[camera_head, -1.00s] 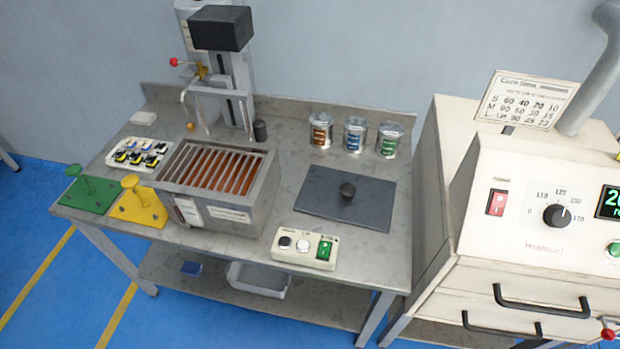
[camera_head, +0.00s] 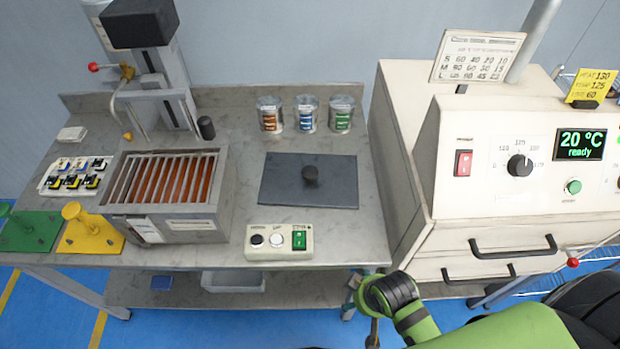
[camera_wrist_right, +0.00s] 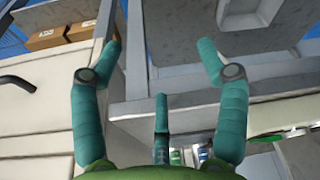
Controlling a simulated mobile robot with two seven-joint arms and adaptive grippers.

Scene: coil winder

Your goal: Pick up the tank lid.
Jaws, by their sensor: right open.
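The tank lid, a flat dark grey plate (camera_head: 278,184) with a black round knob (camera_head: 310,175), lies on the right part of the grey workbench (camera_head: 250,110) in the head view. The open-topped tank (camera_head: 222,215) with its row of slats stands to its left. My right arm comes in from the lower right, and its gripper, only partly seen, is in front of the bench's right corner, apart from the lid. In the right wrist view my right gripper (camera_wrist_right: 161,65) has its teal fingers spread, with nothing between them. My left gripper is not in view.
A button box (camera_head: 280,243) sits in front of the lid. Several cans (camera_head: 306,115) stand behind it. The cream heater cabinet (camera_head: 400,170) with drawer handles is close on the right. Green (camera_head: 30,232) and yellow (camera_head: 90,236) plates lie at the left.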

